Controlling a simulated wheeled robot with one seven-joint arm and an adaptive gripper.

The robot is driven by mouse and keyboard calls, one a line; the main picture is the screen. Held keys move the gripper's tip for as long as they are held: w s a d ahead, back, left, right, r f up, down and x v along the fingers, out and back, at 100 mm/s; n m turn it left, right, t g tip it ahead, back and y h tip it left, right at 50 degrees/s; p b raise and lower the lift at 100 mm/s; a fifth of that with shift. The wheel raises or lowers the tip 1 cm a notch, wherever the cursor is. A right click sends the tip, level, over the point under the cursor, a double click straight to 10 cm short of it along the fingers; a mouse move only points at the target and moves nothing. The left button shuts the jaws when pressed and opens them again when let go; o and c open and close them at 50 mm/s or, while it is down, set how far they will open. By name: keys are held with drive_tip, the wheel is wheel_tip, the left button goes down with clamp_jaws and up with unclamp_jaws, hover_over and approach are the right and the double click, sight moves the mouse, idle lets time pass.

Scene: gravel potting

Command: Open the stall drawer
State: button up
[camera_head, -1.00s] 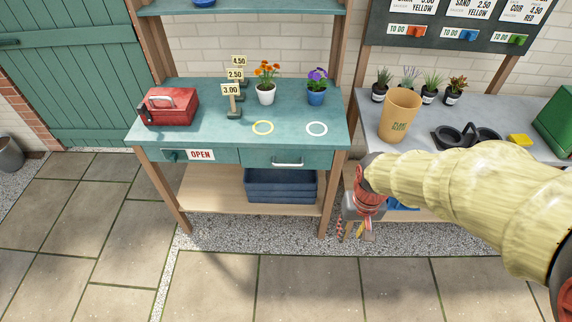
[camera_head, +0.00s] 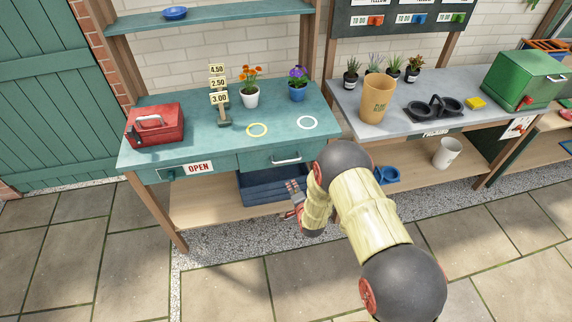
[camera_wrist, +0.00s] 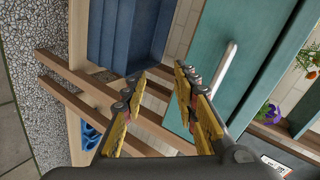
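The stall drawer (camera_head: 270,161) is a teal front under the right half of the teal stall top, and it looks shut. Its pale bar handle (camera_head: 286,160) runs along the front. In the wrist view the drawer front (camera_wrist: 203,95) stands right of my fingers, with the handle (camera_wrist: 227,72) slanting across it. My gripper (camera_head: 295,191) is just below the drawer, in front of the blue crate. In the wrist view my gripper (camera_wrist: 161,76) has its two yellow-sided fingers spread, with nothing between them. The fingers are apart from the handle.
The blue crate (camera_head: 262,197) stands on the wooden lower shelf (camera_head: 205,205). A red toolbox (camera_head: 155,124), price signs and two flower pots are on the stall top (camera_head: 185,107). A grey potting bench (camera_head: 400,118) stands to the right. The paving in front is clear.

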sight(288, 162)
drive_tip(key=w+r+m+t, duration=0.3)
drive_tip(key=r, duration=0.4)
drive_tip(key=shift+m+y, duration=0.3)
drive_tip(key=shift+y, duration=0.1)
drive_tip(key=x, duration=0.2)
drive_tip(key=b+x, duration=0.1)
drive_tip(key=x, duration=0.2)
drive_tip(key=a+x, duration=0.1)
drive_tip(key=x, duration=0.2)
drive_tip(key=shift+s+r+b, duration=0.1)
drive_tip(key=shift+r+b, duration=0.05)
drive_tip(key=shift+b, duration=0.25)
drive_tip(key=shift+c, duration=1)
drive_tip(key=shift+d, duration=0.1)
clamp_jaws()
